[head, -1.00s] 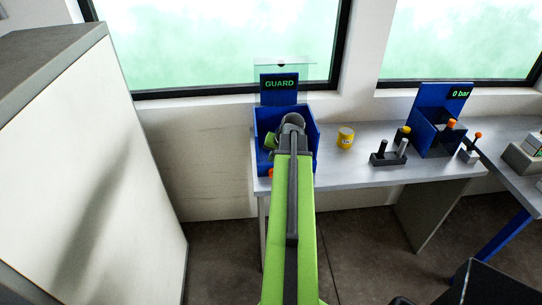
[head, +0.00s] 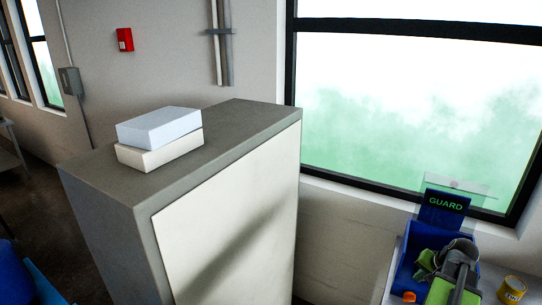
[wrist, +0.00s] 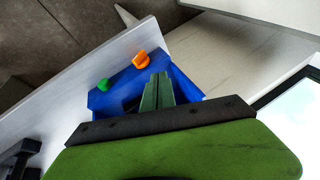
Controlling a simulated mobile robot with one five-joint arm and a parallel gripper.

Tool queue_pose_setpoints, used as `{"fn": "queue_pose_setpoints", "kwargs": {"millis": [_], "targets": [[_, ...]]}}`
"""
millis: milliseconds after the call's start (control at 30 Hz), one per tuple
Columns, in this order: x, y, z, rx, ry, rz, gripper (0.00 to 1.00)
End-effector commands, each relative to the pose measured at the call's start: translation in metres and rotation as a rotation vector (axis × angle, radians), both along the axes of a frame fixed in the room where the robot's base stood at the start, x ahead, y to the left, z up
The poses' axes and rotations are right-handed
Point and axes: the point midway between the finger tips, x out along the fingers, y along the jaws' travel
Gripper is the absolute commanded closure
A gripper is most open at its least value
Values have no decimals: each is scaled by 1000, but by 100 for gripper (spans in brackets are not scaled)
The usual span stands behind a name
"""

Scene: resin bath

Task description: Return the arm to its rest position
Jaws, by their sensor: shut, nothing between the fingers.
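My green arm shows at the lower right of the head view. My gripper (wrist: 160,78) has its two green fingers together and empty in the wrist view. They are over the blue box (wrist: 187,84) with the GUARD sign (head: 445,202). I cannot tell whether they touch it. The arm covers part of the box in the head view.
A yellow tin (head: 513,288) stands right of the box on the grey bench (wrist: 60,88). A tall cabinet (head: 235,215) with two stacked white boxes (head: 160,138) stands left of the bench. A black fixture (wrist: 20,155) is at the wrist view's lower left.

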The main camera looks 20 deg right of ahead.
Motion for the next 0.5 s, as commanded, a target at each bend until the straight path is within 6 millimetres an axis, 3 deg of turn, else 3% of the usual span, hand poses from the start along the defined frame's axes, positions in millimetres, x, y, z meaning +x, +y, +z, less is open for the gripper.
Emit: {"fn": "queue_pose_setpoints", "kwargs": {"millis": [167, 300, 400, 500], "targets": [[100, 104, -19, -1, 2, 227, 100], [160, 212, -35, -14, 31, 434, 100], [184, 297, -48, -25, 72, 590, 100], [192, 382, -62, -44, 125, 747, 100]]}}
